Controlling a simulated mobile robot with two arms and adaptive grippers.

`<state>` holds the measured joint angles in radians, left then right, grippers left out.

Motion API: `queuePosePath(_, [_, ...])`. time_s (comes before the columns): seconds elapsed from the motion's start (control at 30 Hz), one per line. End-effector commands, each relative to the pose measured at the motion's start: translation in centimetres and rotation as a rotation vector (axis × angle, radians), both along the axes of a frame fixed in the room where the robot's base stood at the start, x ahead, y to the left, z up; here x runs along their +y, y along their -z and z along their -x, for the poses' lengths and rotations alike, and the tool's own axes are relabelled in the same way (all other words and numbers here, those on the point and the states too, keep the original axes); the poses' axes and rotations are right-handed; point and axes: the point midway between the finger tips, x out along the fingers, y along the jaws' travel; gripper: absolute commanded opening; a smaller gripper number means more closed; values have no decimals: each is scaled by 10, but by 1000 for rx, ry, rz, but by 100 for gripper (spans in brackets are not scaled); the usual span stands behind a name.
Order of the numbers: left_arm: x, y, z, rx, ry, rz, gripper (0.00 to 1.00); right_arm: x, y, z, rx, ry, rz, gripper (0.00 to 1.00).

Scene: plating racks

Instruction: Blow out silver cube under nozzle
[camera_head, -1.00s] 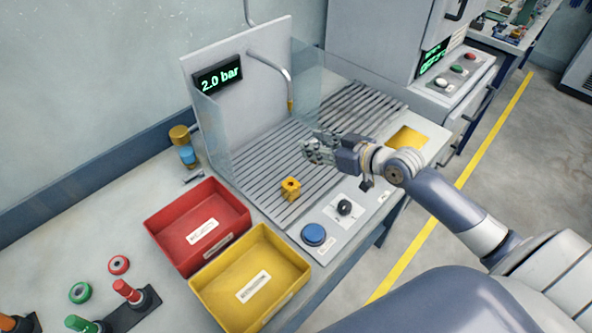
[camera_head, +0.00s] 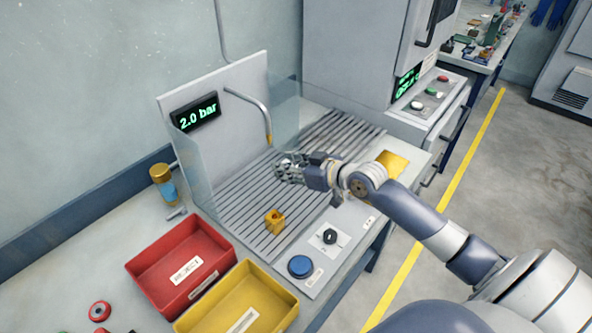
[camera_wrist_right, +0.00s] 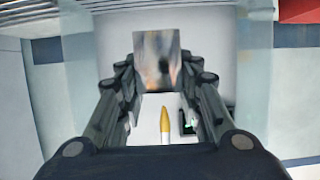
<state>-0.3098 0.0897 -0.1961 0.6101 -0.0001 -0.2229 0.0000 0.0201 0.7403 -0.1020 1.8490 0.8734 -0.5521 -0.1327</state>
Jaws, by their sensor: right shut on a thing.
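My right gripper (camera_head: 283,168) reaches in from the right over the slatted grate, just below the nozzle. In the right wrist view, its fingers (camera_wrist_right: 157,75) are shut on the silver cube (camera_wrist_right: 157,58), which has a shiny, mirror-like face. In the head view the cube is hard to make out among the fingers. The nozzle (camera_head: 269,137) is a bent grey pipe with a brass tip, close above the fingertips. The brass tip also shows in the right wrist view (camera_wrist_right: 165,125), between the fingers and below the cube in the picture. My left gripper is out of view.
A gold cube with a hole (camera_head: 274,221) sits on the grate (camera_head: 240,205). A blue button (camera_head: 300,266) and black knob (camera_head: 330,237) are in front. Red (camera_head: 135,268) and yellow (camera_head: 290,303) bins stand left. Clear side panels flank the booth; its display (camera_head: 196,112) reads 2.0 bar.

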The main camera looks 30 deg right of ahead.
Motion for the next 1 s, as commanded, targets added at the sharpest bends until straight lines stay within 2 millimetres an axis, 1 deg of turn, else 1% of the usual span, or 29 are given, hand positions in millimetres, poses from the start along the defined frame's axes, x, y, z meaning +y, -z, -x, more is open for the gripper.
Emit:
queuePosePath(0.03, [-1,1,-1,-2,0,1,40,2,-2,-6,-7,0,-2,0])
queuePosePath(0.23, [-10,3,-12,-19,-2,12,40,9,-2,-24,-5,0,-2,0])
queuePosePath(0.4, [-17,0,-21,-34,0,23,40,14,-8,-39,-6,0,-2,0])
queuePosePath(0.5, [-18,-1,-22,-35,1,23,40,16,-9,-47,-5,0,-2,0])
queuePosePath(0.73, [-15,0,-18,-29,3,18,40,20,-12,-58,-4,0,-1,0])
queuePosePath(1.0, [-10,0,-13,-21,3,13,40,21,-12,-60,-3,-1,0,0])
